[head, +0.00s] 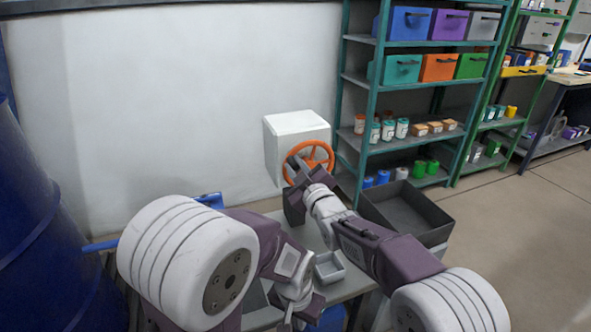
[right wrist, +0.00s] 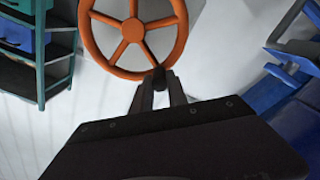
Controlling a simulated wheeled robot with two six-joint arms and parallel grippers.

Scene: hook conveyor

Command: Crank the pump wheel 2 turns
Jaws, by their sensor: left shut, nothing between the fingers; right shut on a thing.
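The orange pump wheel (head: 331,159) with spokes is mounted on the front of a white box (head: 283,124) by the wall. It also shows in the right wrist view (right wrist: 133,30), with a dark handle knob (right wrist: 158,74) at its rim. My right gripper (head: 292,164) is at the wheel's lower left in the head view. Its fingers (right wrist: 159,90) are shut on the handle knob. My left gripper (head: 300,316) is shut and empty, low over the table, away from the wheel. Its fingertips are partly cut off by the lower frame edge.
A grey table (head: 345,287) lies under my arms, with a small grey tray (head: 329,268) and a larger dark open bin (head: 425,212) on the right. Shelves (head: 366,110) with bins and cans stand behind right. A blue drum (head: 40,230) stands at the left.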

